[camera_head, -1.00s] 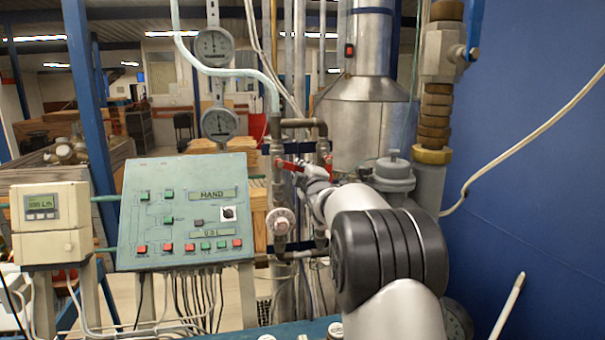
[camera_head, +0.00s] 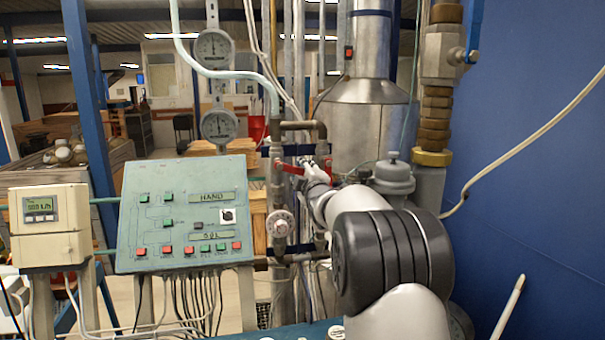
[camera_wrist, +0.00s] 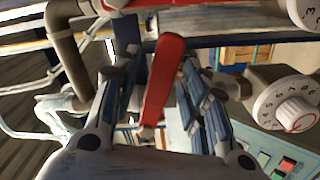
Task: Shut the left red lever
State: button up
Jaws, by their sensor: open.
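The left red lever (camera_head: 289,167) is at the left vertical pipe, right of the control panel, in the head view. In the wrist view it is the red bar (camera_wrist: 163,85) between my fingers, seen along its length. My gripper (camera_wrist: 160,108) is open, with one finger on each side of the bar and visible gaps to it. In the head view my gripper (camera_head: 313,170) is small and partly merges with the pipes behind. The other red lever (camera_wrist: 140,3) crosses the top edge of the wrist view.
Two pipes with a white dial knob (camera_head: 281,223) stand close by; the knob is also large in the wrist view (camera_wrist: 290,108). The control panel (camera_head: 182,213) is at the left. A large metal vessel (camera_head: 364,125) and a blue wall (camera_head: 540,150) are at the right.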

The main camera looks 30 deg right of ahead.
jog(key=v, duration=0.6)
jog(key=shift+s, duration=0.35)
jog(key=shift+a, duration=0.1)
